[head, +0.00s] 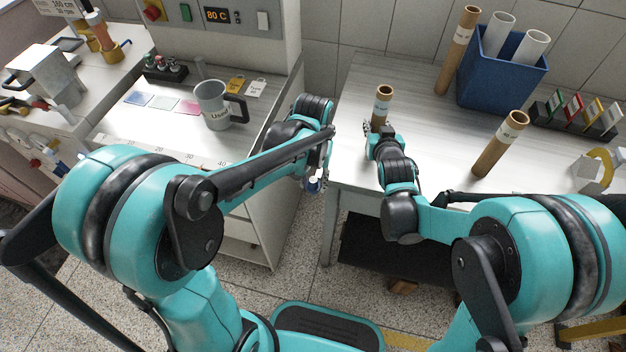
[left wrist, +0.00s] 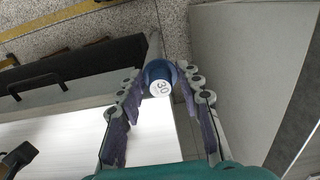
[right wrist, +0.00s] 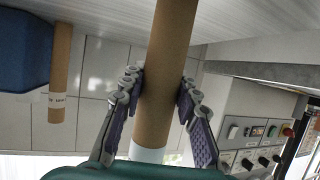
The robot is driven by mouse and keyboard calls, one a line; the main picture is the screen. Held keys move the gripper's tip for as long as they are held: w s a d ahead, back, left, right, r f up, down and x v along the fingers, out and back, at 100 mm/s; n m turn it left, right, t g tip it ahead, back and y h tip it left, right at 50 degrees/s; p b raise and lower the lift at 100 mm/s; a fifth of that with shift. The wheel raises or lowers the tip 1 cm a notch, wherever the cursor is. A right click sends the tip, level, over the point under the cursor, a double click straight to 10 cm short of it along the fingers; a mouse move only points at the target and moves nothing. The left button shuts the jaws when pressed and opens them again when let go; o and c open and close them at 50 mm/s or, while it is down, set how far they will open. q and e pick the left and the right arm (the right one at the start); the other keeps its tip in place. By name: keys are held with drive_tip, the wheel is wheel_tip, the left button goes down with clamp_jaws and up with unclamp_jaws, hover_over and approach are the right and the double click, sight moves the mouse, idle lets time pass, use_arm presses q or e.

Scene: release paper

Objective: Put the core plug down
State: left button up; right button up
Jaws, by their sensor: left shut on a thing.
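The core plug (left wrist: 157,78) is dark blue with a pale end marked "30". My left gripper (left wrist: 160,82) is shut on it, and the plug shows between the fingertips in the left wrist view. In the head view my left gripper (head: 317,178) is over the gap between the two benches, with a bit of the blue plug (head: 312,187) below it. My right gripper (right wrist: 162,88) has its fingers against both sides of a brown cardboard core (right wrist: 166,55) with a white label. In the head view this core (head: 382,98) stands upright on the right bench.
The right bench (head: 420,85) also carries another brown core (head: 500,145), a blue bin (head: 497,80) of tubes and a sample rack (head: 572,125). A grey mug (head: 212,103) stands on the left bench. The bench between the two cores is clear.

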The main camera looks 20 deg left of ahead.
idle(0.6)
use_arm(q)
drive_tip(key=shift+w+a+r, duration=0.1)
drive_tip(key=shift+a+r, duration=0.05)
drive_tip(key=shift+a, duration=0.15)
drive_tip(key=w+d+r+n, duration=0.1)
drive_tip(key=w+d+r, duration=0.2)
drive_tip(key=w+r, duration=0.6)
drive_tip(key=w+d+r, duration=0.2)
drive_tip(key=w+r, duration=0.4)
drive_tip(key=w, duration=0.6)
drive_tip(key=m, duration=0.3)
hover_over(426, 154)
wheel_tip(426, 154, down, 8)
drive_tip(key=shift+f, duration=2.3)
drive_tip(key=shift+f, duration=0.1)
